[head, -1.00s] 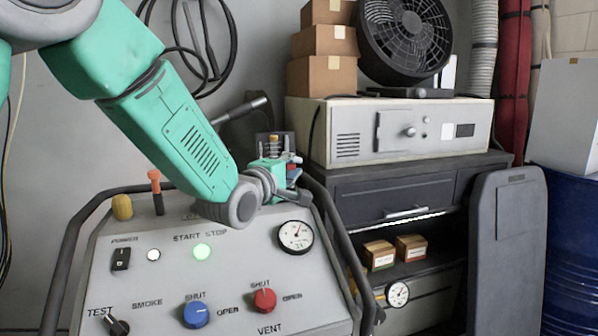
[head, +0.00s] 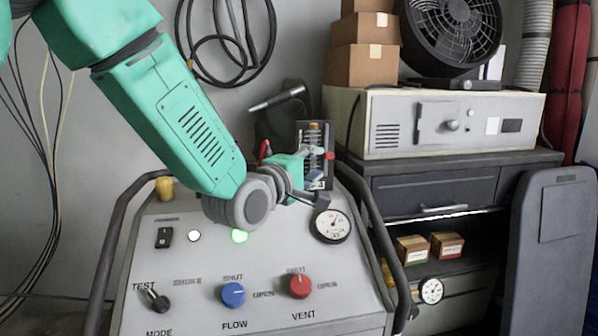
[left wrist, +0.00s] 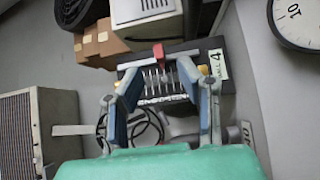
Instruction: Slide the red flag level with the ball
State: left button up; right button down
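A dark upright meter panel (head: 327,132) with a scaled tube stands at the back of the sloped console. The red flag (head: 330,156) shows as a small red tab at its right edge. In the left wrist view the red flag (left wrist: 158,52) stands out from the panel, beyond the fingers. My left gripper (head: 316,172) is in front of the panel. In the left wrist view its two fingers (left wrist: 159,78) are spread apart on either side of the panel's scale, with nothing between them. I cannot make out the ball clearly. My right gripper is not in view.
The console has a round dial (head: 331,226), a blue knob (head: 233,294) and a red knob (head: 299,286). A dark bent rail (head: 372,215) runs along its right side. A beige instrument box (head: 372,128) stands behind to the right, with cardboard boxes (head: 362,64) on top.

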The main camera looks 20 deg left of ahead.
pick_arm(q)
jog(key=s+a, duration=0.1)
jog(key=s, duration=0.5)
jog(key=shift+a, duration=0.4)
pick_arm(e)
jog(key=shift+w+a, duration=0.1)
pick_arm(q)
jog(key=shift+a+f, duration=0.2)
jog(key=shift+a, duration=0.2)
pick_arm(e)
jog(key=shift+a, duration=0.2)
pick_arm(q)
jog(key=shift+r, duration=0.15)
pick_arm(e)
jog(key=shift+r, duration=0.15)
